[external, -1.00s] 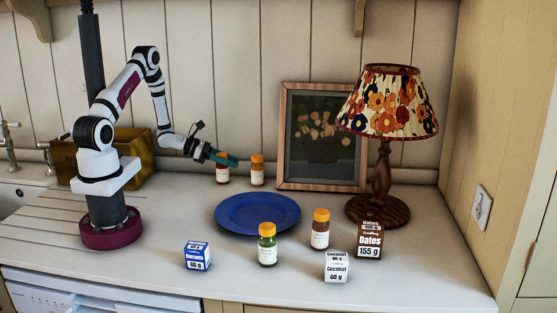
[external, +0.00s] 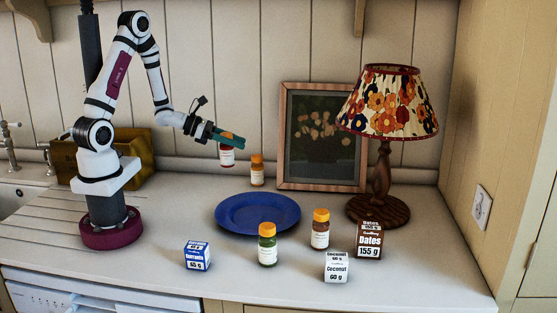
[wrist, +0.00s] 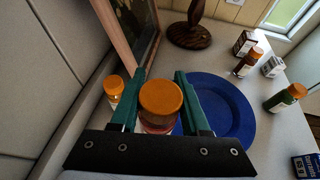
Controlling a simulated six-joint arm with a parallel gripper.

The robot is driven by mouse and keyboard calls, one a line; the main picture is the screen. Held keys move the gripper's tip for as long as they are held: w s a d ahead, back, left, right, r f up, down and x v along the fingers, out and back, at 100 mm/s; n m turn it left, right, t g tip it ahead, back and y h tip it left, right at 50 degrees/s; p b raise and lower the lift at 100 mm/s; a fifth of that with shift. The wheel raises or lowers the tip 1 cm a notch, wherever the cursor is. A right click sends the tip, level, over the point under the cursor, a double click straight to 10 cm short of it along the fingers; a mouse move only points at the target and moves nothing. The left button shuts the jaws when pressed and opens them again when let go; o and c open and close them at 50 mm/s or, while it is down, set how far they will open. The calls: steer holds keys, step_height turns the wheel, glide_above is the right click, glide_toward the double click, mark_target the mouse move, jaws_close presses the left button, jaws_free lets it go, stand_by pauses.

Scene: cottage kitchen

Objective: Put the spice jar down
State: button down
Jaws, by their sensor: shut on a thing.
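A spice jar with an orange lid and red contents (external: 226,157) hangs upright in my gripper (external: 232,137), above the counter near the back wall. My gripper is shut on it at the lid, and the fingers hide part of the lid in the external view. In the wrist view the jar's orange lid (wrist: 161,99) sits between the two teal fingers. The jar is behind and above the blue plate (external: 258,213), apart from it.
Another orange-lidded jar (external: 257,170) stands close by on the counter. A green jar (external: 267,245), a brown jar (external: 320,229) and small boxes, including the currants box (external: 197,256), stand in front. A picture frame (external: 281,135) and a lamp (external: 378,211) are at right.

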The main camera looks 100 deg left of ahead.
steer(key=m+g+h, duration=0.1)
steer(key=m+h, duration=0.5)
steer(key=h, duration=0.2)
glide_above(272, 207)
step_height(272, 207, down, 9)
steer(key=shift+f+m+y, duration=0.3)
steer(key=shift+f, duration=0.1)
steer(key=shift+f, duration=0.15)
steer(key=shift+c, duration=1.9)
jaws_free()
